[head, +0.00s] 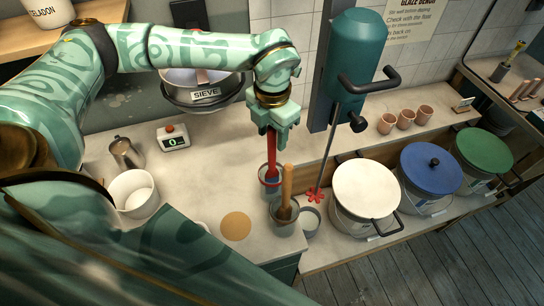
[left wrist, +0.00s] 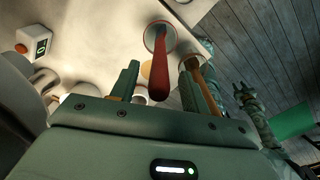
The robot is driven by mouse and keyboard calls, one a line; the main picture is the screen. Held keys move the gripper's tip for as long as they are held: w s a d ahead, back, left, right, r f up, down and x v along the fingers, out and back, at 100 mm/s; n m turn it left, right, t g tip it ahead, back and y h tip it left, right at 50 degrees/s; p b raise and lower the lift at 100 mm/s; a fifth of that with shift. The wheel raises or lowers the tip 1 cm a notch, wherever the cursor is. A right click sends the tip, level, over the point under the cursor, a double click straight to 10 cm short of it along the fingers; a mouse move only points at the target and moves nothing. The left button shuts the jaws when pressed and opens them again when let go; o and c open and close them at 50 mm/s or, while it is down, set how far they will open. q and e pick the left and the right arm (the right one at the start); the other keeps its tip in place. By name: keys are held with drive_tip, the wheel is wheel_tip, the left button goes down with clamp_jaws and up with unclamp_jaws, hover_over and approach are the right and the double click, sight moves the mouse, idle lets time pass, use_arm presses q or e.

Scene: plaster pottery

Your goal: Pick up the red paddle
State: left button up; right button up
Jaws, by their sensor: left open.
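The red paddle (head: 272,150) stands upright, handle up, with its lower end in a small clear jar (head: 262,183) on the bench. My left gripper (head: 274,128) is open directly above it, pointing down at the handle's top. In the left wrist view the red paddle (left wrist: 160,70) shows between the two spread fingers (left wrist: 158,86), with gaps on both sides. No finger visibly presses on it. A small gripper on a green arm (left wrist: 243,92) shows far off at the right of the left wrist view, probably my right one; its jaws are too small to read.
A wooden-handled tool (head: 287,185) stands in a jar (head: 285,229) close in front of the red paddle. A red-ended stirrer (head: 315,194) hangs beside it. White, blue (head: 432,168) and green lidded buckets stand right. The sieve (head: 205,96) is behind left.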

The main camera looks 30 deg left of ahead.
sight(272, 141)
use_arm(q)
drive_tip(key=shift+w+a+f, duration=0.1)
drive_tip(key=shift+f, duration=1.45)
clamp_jaws()
